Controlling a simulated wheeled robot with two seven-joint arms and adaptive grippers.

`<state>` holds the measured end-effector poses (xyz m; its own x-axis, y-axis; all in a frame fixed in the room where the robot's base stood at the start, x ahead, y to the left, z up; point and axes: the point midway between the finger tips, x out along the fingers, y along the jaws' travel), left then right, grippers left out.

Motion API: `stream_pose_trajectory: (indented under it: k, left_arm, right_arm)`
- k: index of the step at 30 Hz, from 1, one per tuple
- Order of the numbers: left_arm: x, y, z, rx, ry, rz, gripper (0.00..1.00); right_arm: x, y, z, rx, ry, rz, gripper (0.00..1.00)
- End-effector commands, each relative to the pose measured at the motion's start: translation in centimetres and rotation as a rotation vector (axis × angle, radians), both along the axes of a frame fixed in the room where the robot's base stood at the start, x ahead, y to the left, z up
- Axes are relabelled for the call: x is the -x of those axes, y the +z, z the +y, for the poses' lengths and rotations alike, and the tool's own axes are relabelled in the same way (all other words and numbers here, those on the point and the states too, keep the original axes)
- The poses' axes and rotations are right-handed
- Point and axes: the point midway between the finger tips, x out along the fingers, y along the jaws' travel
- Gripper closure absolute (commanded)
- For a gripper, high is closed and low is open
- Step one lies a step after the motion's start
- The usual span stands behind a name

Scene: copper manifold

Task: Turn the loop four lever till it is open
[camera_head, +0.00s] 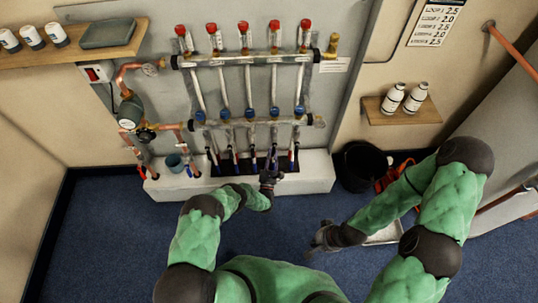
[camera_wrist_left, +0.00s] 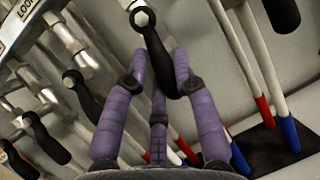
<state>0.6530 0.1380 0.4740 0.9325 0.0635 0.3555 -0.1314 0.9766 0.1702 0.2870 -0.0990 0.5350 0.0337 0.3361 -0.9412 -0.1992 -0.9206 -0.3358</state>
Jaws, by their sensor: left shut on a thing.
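The manifold's lower bar (camera_head: 235,122) carries a row of valves above several pipes. In the left wrist view, one black lever (camera_wrist_left: 155,50) hangs from a metal valve pivot (camera_wrist_left: 142,18), slanting down between the purple fingers of my left gripper (camera_wrist_left: 164,75). The fingers are shut around its lower part. In the head view my left gripper (camera_head: 270,170) is at the fourth pipe from the left and hides the lever there. The lever's number cannot be read. My right gripper (camera_head: 322,238) hangs low over the blue floor, away from the manifold; its finger state is unclear.
Neighbouring black levers (camera_wrist_left: 85,95) hang close on the left in the wrist view. Red-and-blue-ended pipes (camera_wrist_left: 268,105) stand on the right. A white plinth (camera_head: 310,178) lies below the manifold. A black bucket (camera_head: 365,165) stands right of it.

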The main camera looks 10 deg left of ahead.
Motion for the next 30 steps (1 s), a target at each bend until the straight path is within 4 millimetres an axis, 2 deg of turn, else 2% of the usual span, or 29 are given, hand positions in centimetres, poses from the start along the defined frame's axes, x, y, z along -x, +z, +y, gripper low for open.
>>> stream_pose_trajectory:
  k: [12, 28, 29, 30]
  left_arm:
    - [-0.22, -0.31, -0.81, 0.170, 0.001, -0.047, 1.00]
    - [-0.30, -0.27, -0.87, 0.193, 0.000, -0.053, 1.00]
    - [-0.30, -0.27, -0.87, 0.193, 0.000, -0.053, 0.67]
    - [-0.30, -0.27, -0.88, 0.193, 0.000, -0.053, 0.56]
  right_arm:
    - [0.00, 0.00, 0.00, 0.000, 0.000, 0.000, 1.00]
    - [0.00, -0.01, 0.00, 0.000, 0.000, 0.000, 1.00]
    - [0.00, -0.01, 0.00, 0.000, 0.000, 0.000, 1.00]
    - [0.00, -0.01, 0.00, 0.000, 0.000, 0.000, 1.00]
